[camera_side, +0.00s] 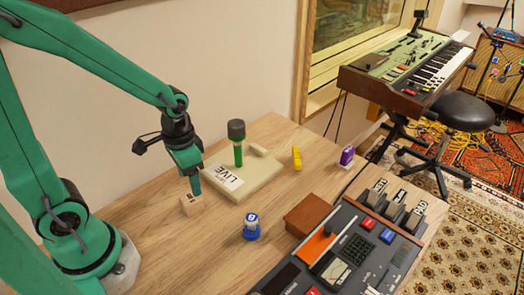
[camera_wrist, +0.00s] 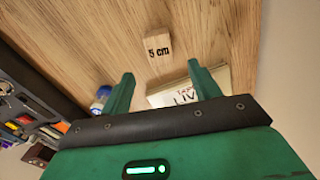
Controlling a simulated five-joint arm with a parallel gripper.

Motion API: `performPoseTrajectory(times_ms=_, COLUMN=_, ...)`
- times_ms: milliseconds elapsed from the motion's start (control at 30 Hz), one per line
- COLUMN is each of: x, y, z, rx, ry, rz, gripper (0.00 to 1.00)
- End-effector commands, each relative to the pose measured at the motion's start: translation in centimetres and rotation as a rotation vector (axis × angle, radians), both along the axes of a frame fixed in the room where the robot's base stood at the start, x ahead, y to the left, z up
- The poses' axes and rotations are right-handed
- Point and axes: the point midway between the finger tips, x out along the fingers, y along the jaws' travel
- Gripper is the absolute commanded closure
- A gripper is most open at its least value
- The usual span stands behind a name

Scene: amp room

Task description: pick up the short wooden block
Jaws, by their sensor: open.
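The short wooden block (camera_side: 190,205) is a small pale piece on the table, below and a little left of my gripper's tips in the side view. In the wrist view the block (camera_wrist: 159,47), marked "5 cm", lies beyond the two green fingertips, roughly centred between their lines. My gripper (camera_side: 195,188) points down close above the block. In the wrist view my gripper (camera_wrist: 162,76) is open, with nothing between its fingers. Whether a fingertip touches the block in the side view cannot be told.
A cream "LIVE" board (camera_side: 237,192) with a green-handled, dark-topped object (camera_side: 238,145) stands right of the block. A blue item (camera_side: 251,227), brown box (camera_side: 310,214), yellow piece (camera_side: 296,158), purple item (camera_side: 347,156) and mixer console (camera_side: 345,255) lie further right. Bare table (camera_side: 165,250) is in front.

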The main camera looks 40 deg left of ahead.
Motion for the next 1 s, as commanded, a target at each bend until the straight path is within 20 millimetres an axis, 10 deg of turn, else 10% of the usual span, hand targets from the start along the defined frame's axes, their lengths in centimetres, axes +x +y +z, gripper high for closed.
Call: performPoseTrajectory(times_ms=1000, x=-0.1, y=0.0, z=-3.2, rx=0.0, ry=0.011, rz=-0.004, gripper=0.38)
